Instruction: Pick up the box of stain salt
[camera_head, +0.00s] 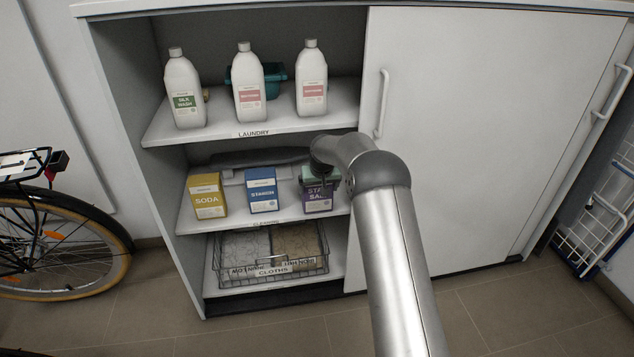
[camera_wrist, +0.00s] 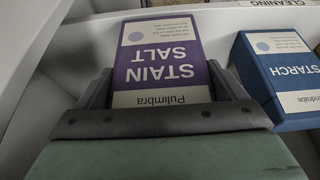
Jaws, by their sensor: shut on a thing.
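The purple stain salt box (camera_head: 318,200) stands upright at the right end of the middle shelf's row, partly covered by my gripper (camera_head: 319,177) and arm. In the wrist view, the stain salt box (camera_wrist: 162,62) appears upside down, its label reading "STAIN SALT". My gripper (camera_wrist: 162,88) is shut on it, one finger on each side of the box. I cannot tell whether the box's base is clear of the shelf.
A blue starch box (camera_head: 262,190) and a yellow soda box (camera_head: 207,195) stand left of it. The shelf (camera_head: 240,218) has a white sliding door (camera_head: 450,120) close on the right. Bottles (camera_head: 183,90) stand above, and a wire basket (camera_head: 268,255) sits below.

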